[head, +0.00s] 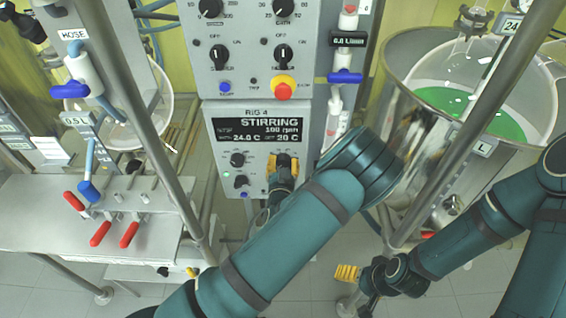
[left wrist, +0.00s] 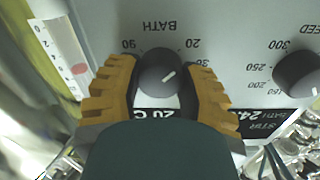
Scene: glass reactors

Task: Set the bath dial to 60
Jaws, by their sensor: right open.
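The bath dial (left wrist: 158,72) is a dark round knob with a white pointer line, under an upside-down BATH label in the left wrist view. The line points toward the upper right, on the side of the 20 mark. My left gripper (head: 283,161) is at the lower right of the control panel, its yellow fingers on either side of the dial with narrow gaps. In the head view the gripper hides the dial. The display (head: 258,129) reads STIRRING, 100 rpm, 24.0 C and 20 C. My right gripper (head: 359,273) is open and empty, low and away from the panel.
A speed dial (left wrist: 298,74) is beside the bath dial. A red stop button (head: 284,89) and several knobs are above the display. A metal vessel (head: 410,130) with green contents stands at right. A bench (head: 150,225) with red-handled valves is at left.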

